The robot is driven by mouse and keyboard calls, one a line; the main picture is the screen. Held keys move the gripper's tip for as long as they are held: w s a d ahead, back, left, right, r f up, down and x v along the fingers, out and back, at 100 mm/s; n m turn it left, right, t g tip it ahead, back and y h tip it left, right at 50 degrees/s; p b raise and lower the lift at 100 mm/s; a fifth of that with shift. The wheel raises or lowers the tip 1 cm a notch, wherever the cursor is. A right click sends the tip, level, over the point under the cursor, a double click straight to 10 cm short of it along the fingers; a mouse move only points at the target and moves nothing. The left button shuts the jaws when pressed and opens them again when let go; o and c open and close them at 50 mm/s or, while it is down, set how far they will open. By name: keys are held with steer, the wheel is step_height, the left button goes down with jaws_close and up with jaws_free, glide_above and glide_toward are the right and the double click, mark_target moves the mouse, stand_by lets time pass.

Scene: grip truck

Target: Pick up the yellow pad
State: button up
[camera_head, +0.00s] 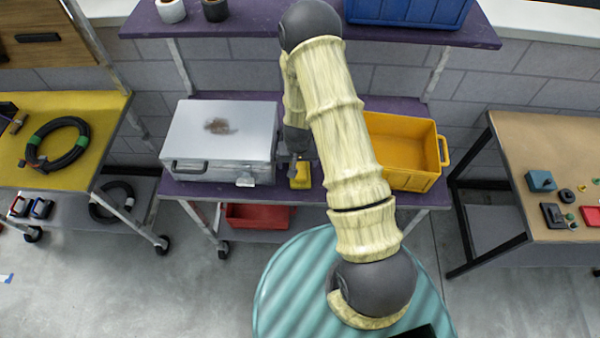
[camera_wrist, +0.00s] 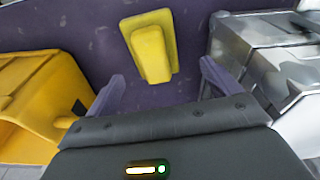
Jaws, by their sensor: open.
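The yellow pad (camera_head: 300,176) lies on the purple shelf (camera_head: 330,190), between the metal case and the yellow bin. In the wrist view the yellow pad (camera_wrist: 151,48) is a flat block with a raised part, slightly tilted in the picture. My gripper (camera_wrist: 158,82) is open and empty, its two purple fingers spread on either side below the pad in the picture, apart from it. In the head view my gripper (camera_head: 294,160) is just behind the pad, partly hidden by my arm.
A silver case (camera_head: 220,140) stands left of the pad, and a yellow bin (camera_head: 405,150) stands right of it, leaving a narrow gap. A red bin (camera_head: 258,216) is on the shelf below. A blue crate (camera_head: 410,12) sits on the upper shelf.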

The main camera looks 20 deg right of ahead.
mark_target(300, 169)
steer(key=shift+f, duration=0.1)
steer(key=shift+s+d+f+p, duration=0.15)
steer(key=shift+d+f+p, duration=0.05)
steer(key=shift+f+p, duration=0.4)
steer(key=shift+s+d+f+p, duration=0.15)
steer(key=shift+f+p, duration=0.3)
steer(key=shift+f, duration=0.2)
steer(key=shift+w+f+p, duration=0.2)
steer(key=shift+f+p, duration=0.15)
steer(key=shift+f, duration=0.95)
steer(key=shift+c, duration=0.2)
steer(key=c, duration=1)
